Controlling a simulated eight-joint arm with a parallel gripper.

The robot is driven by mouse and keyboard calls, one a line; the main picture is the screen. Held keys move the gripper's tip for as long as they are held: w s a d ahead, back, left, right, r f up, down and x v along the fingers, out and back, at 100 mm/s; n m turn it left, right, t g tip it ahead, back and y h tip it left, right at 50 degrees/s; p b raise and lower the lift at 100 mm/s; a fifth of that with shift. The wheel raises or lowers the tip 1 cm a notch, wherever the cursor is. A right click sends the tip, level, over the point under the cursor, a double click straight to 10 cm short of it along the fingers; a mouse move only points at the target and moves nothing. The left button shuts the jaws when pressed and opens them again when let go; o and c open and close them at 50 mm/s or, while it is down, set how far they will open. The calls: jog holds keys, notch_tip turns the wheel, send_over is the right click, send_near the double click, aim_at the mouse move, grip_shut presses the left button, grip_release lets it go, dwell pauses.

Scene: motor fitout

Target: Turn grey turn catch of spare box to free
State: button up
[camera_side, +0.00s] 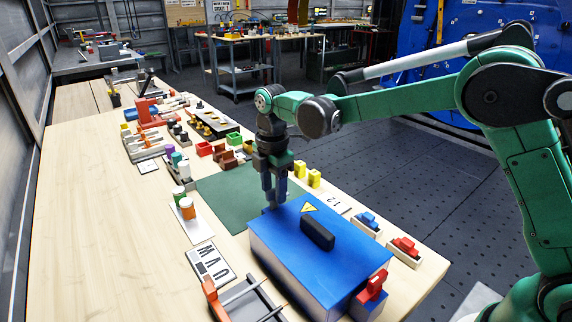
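The spare box appears to be the large blue box (290,251) with light grey sides at the front of the table. Its lid carries a black handle (317,233) and a yellow warning label (309,208). A red catch-like part (372,287) sits at its near right corner. My gripper (273,201) points down at the box's far left corner, its fingertips close to the lid edge. I cannot make out the grey turn catch; the fingers may hide it. The finger gap and any contact are too small to tell.
A green mat (232,192) lies behind the box. A lettered plate (209,264) and a dark tray (248,301) with an orange end lie to its left. Small trays with blue (368,220) and red (405,247) parts stand to the right.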

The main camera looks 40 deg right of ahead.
aim_at(274, 189)
jog(key=shift+r, duration=0.15)
jog(key=shift+r, duration=2.7)
jog(key=shift+s+d+r+m, duration=0.2)
jog(key=shift+s+r+m, duration=0.1)
jog(key=shift+s+m, duration=0.1)
jog(key=s+d+m+t, duration=0.1)
jog(key=s+m+t, duration=0.1)
jog(key=s+m, duration=0.2)
jog(key=s+d+m+t, duration=0.2)
jog(key=s+m, duration=0.3)
jog(key=m, duration=0.2)
jog(key=s+d+m+t, duration=0.2)
jog(key=s+m+t, duration=0.1)
jog(key=s+m, duration=0.2)
jog(key=shift+s+f+m, duration=0.25)
jog(key=shift+f+m, duration=0.1)
jog(key=shift+m, duration=0.35)
